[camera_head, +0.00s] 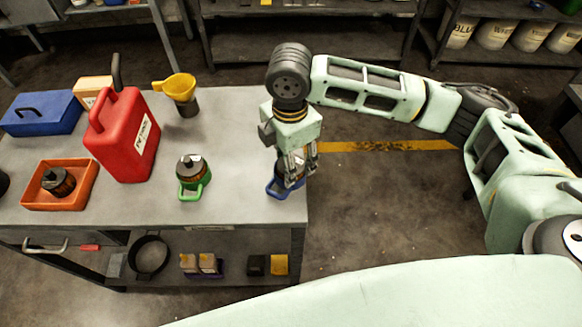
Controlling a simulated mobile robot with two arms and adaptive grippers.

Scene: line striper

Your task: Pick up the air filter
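Three similar dark round canisters with amber bands, which look like filters, are on the grey workbench (235,125). One filter (59,182) lies in an orange tray (33,196) at the left. Another filter (191,168) stands in a green holder (190,193) near the middle. A third is at the bench's right edge in a blue holder (280,191), mostly hidden by my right gripper (297,172). This gripper points down with its fingers around or just in front of that filter; I cannot tell whether they touch it. My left gripper is not in view.
A red jerry can (119,137), a yellow funnel (177,88), a blue toolbox (41,113) and a small tan box (92,89) stand on the bench. A lower shelf holds a dark round pan (149,255) and small bottles. The bench top between the green and blue holders is clear.

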